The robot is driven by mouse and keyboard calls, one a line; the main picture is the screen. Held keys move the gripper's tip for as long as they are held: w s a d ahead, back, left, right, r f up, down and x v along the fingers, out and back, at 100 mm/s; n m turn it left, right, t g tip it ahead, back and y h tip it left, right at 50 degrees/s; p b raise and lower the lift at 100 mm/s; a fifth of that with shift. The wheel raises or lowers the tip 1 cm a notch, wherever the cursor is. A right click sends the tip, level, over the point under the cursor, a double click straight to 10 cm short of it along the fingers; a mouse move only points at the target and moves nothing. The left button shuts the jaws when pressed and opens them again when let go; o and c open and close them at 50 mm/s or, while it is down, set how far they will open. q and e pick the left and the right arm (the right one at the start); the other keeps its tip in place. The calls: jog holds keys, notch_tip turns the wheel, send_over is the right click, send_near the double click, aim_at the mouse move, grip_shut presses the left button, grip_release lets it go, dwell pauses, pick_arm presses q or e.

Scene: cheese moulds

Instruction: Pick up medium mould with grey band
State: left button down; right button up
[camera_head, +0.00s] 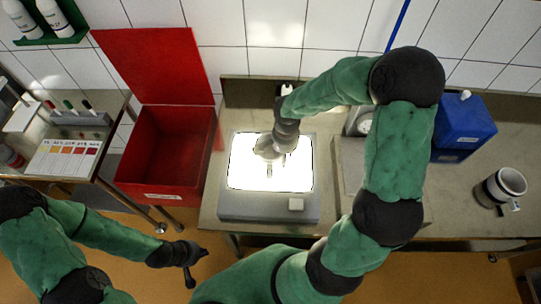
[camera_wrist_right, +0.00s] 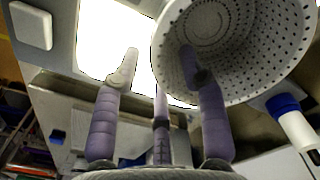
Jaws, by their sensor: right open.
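A pale grey perforated mould (camera_wrist_right: 240,45) fills the upper right of the right wrist view, its mouth towards the camera. Its band cannot be made out. In the head view the mould (camera_head: 267,148) is small and partly hidden by my right gripper (camera_head: 278,142), over the bright light box. My right gripper (camera_wrist_right: 160,75) is open; in the wrist view one finger overlaps the mould's mouth and the other is outside it, left of the rim. Contact cannot be told. My left gripper (camera_head: 197,267) is open and empty at the lower left, away from the bench.
The light box (camera_head: 265,208) stands on the bench. A red open bin (camera_head: 165,150) is left of it. A blue box (camera_head: 463,125) and a white cup-like vessel with a dark band (camera_head: 500,187) stand to the right. A side table (camera_head: 65,160) is at far left.

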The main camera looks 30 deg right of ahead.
jog(key=shift+f, duration=0.6)
grip_shut()
jog(key=shift+r, duration=0.15)
